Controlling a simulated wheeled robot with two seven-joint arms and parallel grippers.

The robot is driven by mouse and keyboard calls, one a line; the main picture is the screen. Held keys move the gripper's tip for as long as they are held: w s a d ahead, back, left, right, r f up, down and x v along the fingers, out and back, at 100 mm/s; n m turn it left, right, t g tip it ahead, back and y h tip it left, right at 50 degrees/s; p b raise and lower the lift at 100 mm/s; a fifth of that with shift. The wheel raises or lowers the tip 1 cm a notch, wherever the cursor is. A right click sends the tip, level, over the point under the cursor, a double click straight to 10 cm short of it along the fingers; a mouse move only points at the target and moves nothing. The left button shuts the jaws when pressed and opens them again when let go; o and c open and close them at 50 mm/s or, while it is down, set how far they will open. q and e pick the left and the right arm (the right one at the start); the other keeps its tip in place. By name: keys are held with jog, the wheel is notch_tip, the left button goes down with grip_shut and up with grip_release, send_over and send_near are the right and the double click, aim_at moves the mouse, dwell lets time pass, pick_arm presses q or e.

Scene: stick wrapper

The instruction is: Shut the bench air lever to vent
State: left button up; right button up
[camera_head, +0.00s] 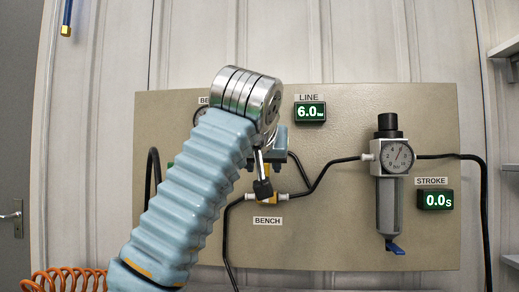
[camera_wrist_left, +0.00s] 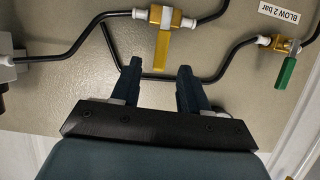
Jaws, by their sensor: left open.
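The bench air valve is a brass fitting on a black hose with a flat yellow lever (camera_wrist_left: 162,45), seen in the left wrist view. The lever stands crosswise to the hose run. In the head view the brass valve (camera_head: 268,199) shows above the BENCH label (camera_head: 267,221), partly hidden by my gripper. My left gripper (camera_wrist_left: 160,66) is open, with its two dark fingers either side of the lever's free end in the picture. I cannot tell whether they touch it. In the head view the left gripper (camera_head: 263,187) is mostly behind my wrist. My right gripper is not in view.
The beige panel (camera_head: 330,230) carries a LINE display (camera_head: 310,111) reading 6.0, a regulator with gauge (camera_head: 397,157), and a STROKE display (camera_head: 436,200) reading 0.0 s. A green-handled valve (camera_wrist_left: 286,72) sits near the BLOW 2 bar label (camera_wrist_left: 279,12). Black hoses cross the panel.

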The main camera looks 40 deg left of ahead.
pick_arm(q)
jog(key=v, duration=0.8)
dwell(0.4)
